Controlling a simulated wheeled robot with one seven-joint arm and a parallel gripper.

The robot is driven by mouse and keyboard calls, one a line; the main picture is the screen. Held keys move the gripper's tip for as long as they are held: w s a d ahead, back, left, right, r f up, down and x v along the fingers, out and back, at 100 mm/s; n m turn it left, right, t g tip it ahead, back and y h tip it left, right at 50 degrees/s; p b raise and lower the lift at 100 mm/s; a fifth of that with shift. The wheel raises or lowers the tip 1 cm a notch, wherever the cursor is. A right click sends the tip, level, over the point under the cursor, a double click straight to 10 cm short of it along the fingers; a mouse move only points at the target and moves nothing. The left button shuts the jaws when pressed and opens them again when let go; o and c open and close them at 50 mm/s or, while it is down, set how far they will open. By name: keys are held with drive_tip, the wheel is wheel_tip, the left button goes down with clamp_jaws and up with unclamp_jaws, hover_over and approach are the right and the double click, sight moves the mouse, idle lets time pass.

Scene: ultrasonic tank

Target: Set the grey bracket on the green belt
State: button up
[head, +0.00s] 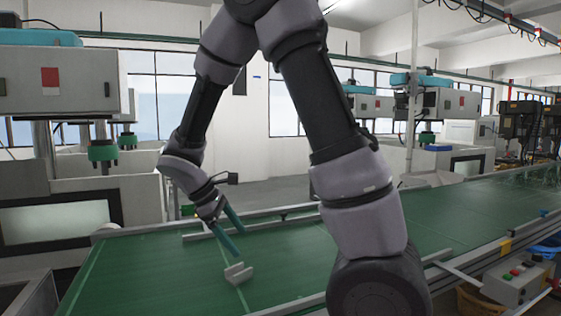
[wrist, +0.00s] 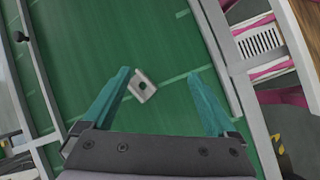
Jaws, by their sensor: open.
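The grey bracket (head: 238,273) rests on the green belt (head: 175,272) in the head view, left of centre. In the wrist view the bracket (wrist: 142,86) shows as a small grey piece with a dark hole, lying on the belt (wrist: 95,45). My gripper (head: 237,235) has two teal fingers and is above the belt, just behind and over the bracket. In the wrist view my gripper (wrist: 160,75) is open, with the bracket between the finger lines, nearer the left finger. Nothing is held.
Metal guide rails (head: 290,211) run along the belt. A control box with coloured buttons (head: 518,279) stands at the right edge. Machines (head: 62,82) line the back left. The belt around the bracket is clear.

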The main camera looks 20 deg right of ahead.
drive_tip(key=s+d+r+m+t+y, duration=0.3)
drive_tip(key=s+d+r+m+y, duration=0.1)
drive_tip(key=r+m, duration=0.4)
drive_tip(key=s+d+r+m+t+y, duration=0.4)
drive_tip(key=s+r+m, duration=0.3)
drive_tip(key=r, duration=0.5)
drive_tip(key=shift+r+m, duration=0.15)
drive_tip(key=shift+m, duration=0.45)
drive_tip(key=shift+c, duration=0.4)
